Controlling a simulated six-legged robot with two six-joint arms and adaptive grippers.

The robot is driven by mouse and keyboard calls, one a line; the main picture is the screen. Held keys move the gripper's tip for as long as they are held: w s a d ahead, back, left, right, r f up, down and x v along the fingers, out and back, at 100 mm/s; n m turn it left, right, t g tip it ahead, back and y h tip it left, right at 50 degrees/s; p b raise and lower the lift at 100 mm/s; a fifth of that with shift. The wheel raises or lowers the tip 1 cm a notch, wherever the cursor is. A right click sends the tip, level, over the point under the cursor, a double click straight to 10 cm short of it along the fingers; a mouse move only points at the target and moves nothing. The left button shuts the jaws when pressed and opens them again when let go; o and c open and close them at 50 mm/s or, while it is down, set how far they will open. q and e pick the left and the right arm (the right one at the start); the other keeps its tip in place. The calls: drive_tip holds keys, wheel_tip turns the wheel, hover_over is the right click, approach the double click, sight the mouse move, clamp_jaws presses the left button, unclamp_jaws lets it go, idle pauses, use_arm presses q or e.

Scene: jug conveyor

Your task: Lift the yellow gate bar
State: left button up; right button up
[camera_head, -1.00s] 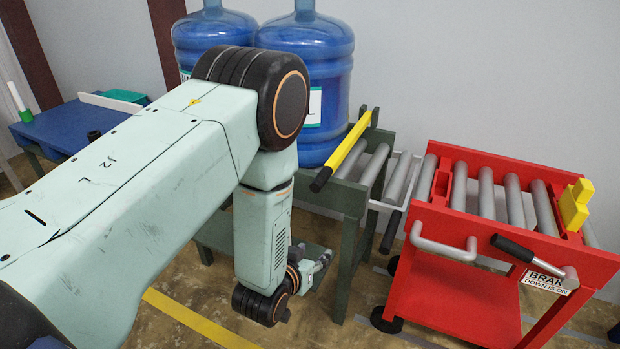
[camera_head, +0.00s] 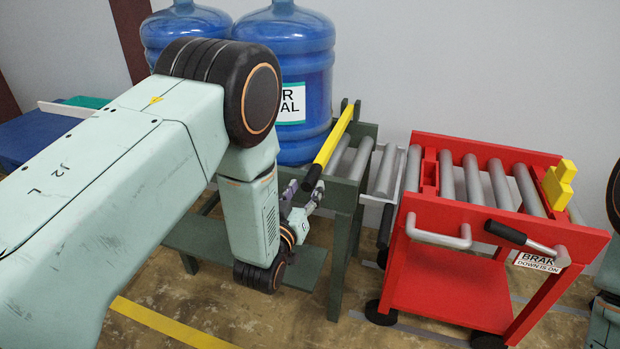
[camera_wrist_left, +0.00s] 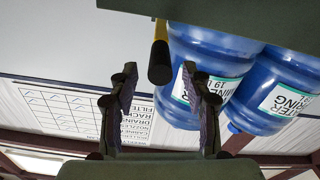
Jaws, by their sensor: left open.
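The yellow gate bar (camera_head: 334,136) lies tilted across the end of the green roller stand (camera_head: 345,194), its black grip (camera_head: 313,178) pointing toward me. My left gripper (camera_head: 303,193) is open just below the black grip, partly hidden behind my left arm. In the left wrist view the picture is upside down. There the bar's black grip (camera_wrist_left: 159,63) shows between and beyond the two fingertips of my left gripper (camera_wrist_left: 158,74), apart from both. My right gripper is not in view; only part of my right arm shows at the right edge.
Blue water jugs (camera_head: 283,50) stand on the green stand behind the bar. A red roller cart (camera_head: 440,212) with a yellow block (camera_head: 559,185) and a black-gripped brake lever (camera_head: 505,232) stands to the right. A blue table (camera_head: 38,138) is at the far left.

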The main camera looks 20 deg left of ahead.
sight(312, 177)
use_arm(q)
drive_tip(key=w+b, duration=0.1)
drive_tip(key=w, duration=0.3)
drive_tip(key=shift+w+d+f, duration=0.1)
drive_tip(key=shift+d, duration=0.05)
drive_tip(key=shift+w+b, duration=0.35)
drive_tip(key=shift+w, duration=0.45)
clamp_jaws()
